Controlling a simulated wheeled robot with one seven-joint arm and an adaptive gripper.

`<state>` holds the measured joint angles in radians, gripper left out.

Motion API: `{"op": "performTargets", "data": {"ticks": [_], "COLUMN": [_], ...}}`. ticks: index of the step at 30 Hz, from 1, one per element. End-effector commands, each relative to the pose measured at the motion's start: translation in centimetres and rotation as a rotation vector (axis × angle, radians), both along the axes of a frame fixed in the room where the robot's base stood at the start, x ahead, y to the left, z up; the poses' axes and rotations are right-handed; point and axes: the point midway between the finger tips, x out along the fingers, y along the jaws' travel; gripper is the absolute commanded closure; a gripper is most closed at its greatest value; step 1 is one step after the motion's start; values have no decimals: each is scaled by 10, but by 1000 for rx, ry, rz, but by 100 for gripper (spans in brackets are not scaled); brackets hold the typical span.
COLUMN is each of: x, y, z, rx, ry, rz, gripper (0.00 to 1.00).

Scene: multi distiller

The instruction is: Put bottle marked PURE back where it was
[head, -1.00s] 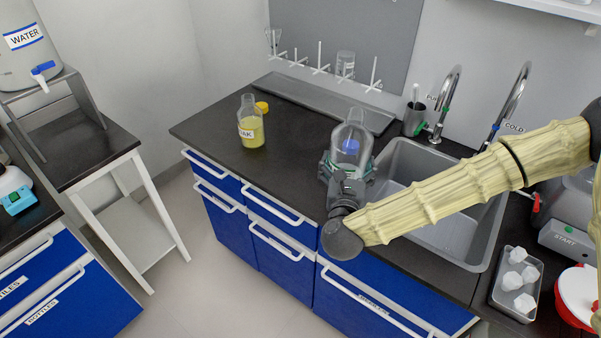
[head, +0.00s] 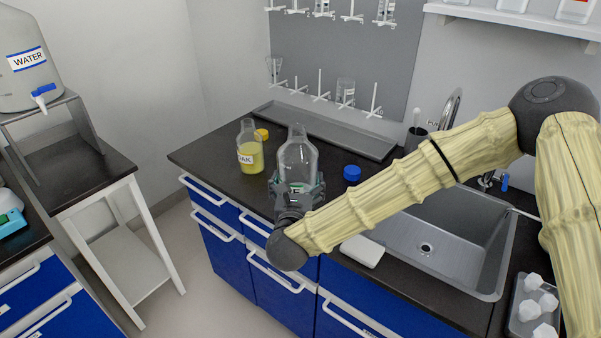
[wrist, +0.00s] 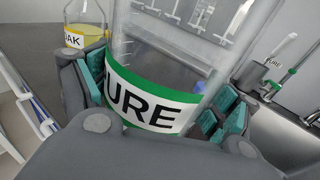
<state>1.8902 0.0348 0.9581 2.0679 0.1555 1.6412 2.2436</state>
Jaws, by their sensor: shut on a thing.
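My gripper (head: 296,192) is shut on the clear bottle marked PURE (head: 298,160), holding it upright over the front part of the black counter. In the wrist view, the bottle's green-edged label reading "URE" (wrist: 150,103) fills the space between the fingers (wrist: 155,95). The bottle has no cap and looks clear inside. I cannot tell whether its base touches the counter. A blue cap (head: 352,173) lies on the counter to the right of the bottle.
A bottle of yellow liquid marked "OAK" or similar (head: 249,150) stands left of my gripper, with a yellow cap (head: 262,134) behind it. A sink (head: 440,235) lies to the right. A grey tray (head: 320,130) runs along the wall. A white block (head: 362,251) sits at the counter's front edge.

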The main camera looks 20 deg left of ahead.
Motion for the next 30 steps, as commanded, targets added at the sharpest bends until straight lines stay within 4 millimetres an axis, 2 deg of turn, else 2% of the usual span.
{"op": "performTargets", "data": {"ticks": [9,15,25,30], "x": [58,84,100,99], "y": [15,21,26,26], "z": [-2,-6,-7,-29], "rx": [0,-1,0,-3], "ry": [-3,-2,-2,-1], "rz": [-1,0,0,2], "gripper": [82,82,82,82]}}
